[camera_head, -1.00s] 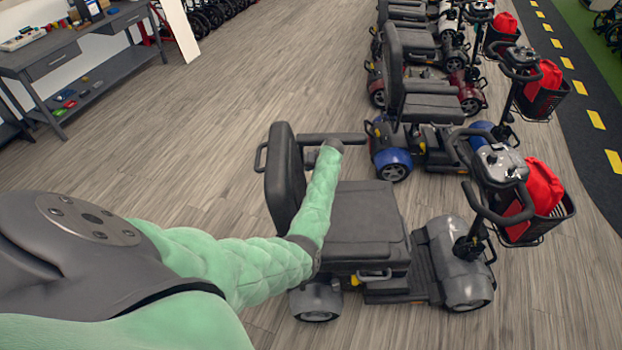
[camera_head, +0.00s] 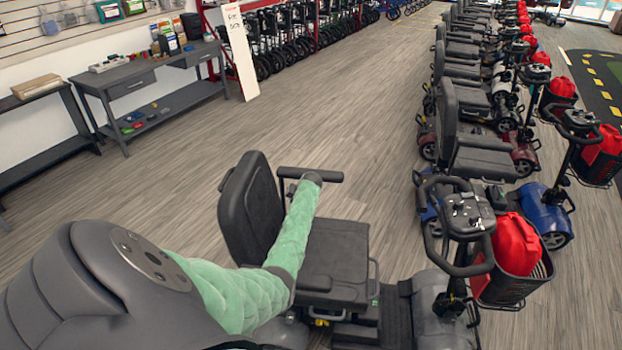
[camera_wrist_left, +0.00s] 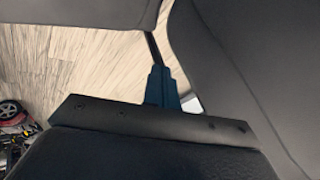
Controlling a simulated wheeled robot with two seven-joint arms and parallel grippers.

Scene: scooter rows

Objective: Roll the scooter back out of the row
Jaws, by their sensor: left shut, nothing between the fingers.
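The nearest scooter (camera_head: 335,255) has a black seat, grey bodywork and a red bag in its front basket (camera_head: 515,265). Its handlebar (camera_head: 465,215) is at the right, its seat back (camera_head: 250,205) at the left. My left arm reaches across the seat from the lower left. My left gripper (camera_head: 311,179) is at the armrest (camera_head: 325,174) beside the seat back, largely hidden by my arm. In the left wrist view its blue fingers (camera_wrist_left: 160,88) are shut and empty, close to a thin dark rod (camera_wrist_left: 152,48). Whether they touch it, I cannot tell. My right gripper is out of view.
A blue scooter (camera_head: 480,160) heads the row of several scooters running away at the right. A grey workbench (camera_head: 130,88) and a white sign board (camera_head: 240,50) stand at the left. The wooden floor (camera_head: 330,110) between them is clear.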

